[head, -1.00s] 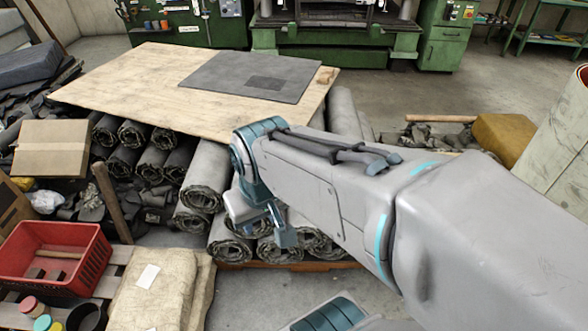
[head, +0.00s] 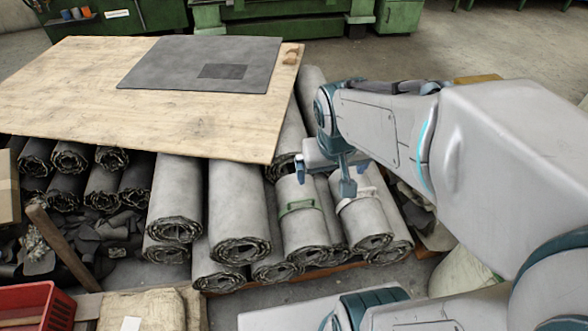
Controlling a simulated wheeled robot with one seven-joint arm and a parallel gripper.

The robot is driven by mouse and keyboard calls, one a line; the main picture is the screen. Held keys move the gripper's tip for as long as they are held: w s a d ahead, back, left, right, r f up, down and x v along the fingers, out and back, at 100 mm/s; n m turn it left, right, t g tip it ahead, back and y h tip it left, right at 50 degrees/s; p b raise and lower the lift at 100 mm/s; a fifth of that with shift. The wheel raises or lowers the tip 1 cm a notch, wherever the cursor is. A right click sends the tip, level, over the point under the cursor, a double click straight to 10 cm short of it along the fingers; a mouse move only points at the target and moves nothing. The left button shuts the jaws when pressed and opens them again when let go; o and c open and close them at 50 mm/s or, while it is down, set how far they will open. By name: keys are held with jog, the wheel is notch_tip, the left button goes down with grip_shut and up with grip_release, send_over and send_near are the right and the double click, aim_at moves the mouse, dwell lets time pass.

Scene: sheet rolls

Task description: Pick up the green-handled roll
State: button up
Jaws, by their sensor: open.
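The green-handled roll (head: 306,234) is a grey sheet roll with a green strap handle (head: 299,206) across its top. It lies in the row of rolls at the front of the pile, its rolled end facing me. My gripper (head: 324,178) is open and empty, with its fingers pointing down. In the picture it appears just above and right of the green handle, over the back part of that roll and its neighbour. I cannot tell its exact height above them.
A roll with a white handle (head: 366,217) lies to the right. Plain grey rolls (head: 238,215) lie to the left. A wooden board (head: 130,110) with a dark sheet (head: 170,70) covers the back rolls. A red crate (head: 38,304) stands at front left.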

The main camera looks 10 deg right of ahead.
aim_at(301, 199)
jog(key=shift+t+y, duration=0.5)
jog(key=shift+t, duration=0.3)
jog(key=w+b+x, duration=0.1)
jog(key=b+x, duration=0.5)
jog(key=x, duration=0.8)
jog(key=w+r+b+x, duration=0.1)
jog(key=b+x, duration=0.6)
jog(key=x, duration=0.7)
jog(key=w+b+x, duration=0.1)
jog(key=b+x, duration=0.5)
jog(key=x, duration=0.8)
jog(key=shift+w+a+b, duration=0.3)
jog(key=shift+w+b, duration=0.05)
jog(key=shift+w, duration=0.05)
jog(key=b+x, duration=0.2)
jog(key=x, duration=0.3)
jog(key=shift+w+f, duration=0.1)
jog(key=c, duration=1)
jog(key=shift+w+r, duration=0.15)
jog(key=shift+r, duration=0.1)
jog(key=shift+c, duration=0.3)
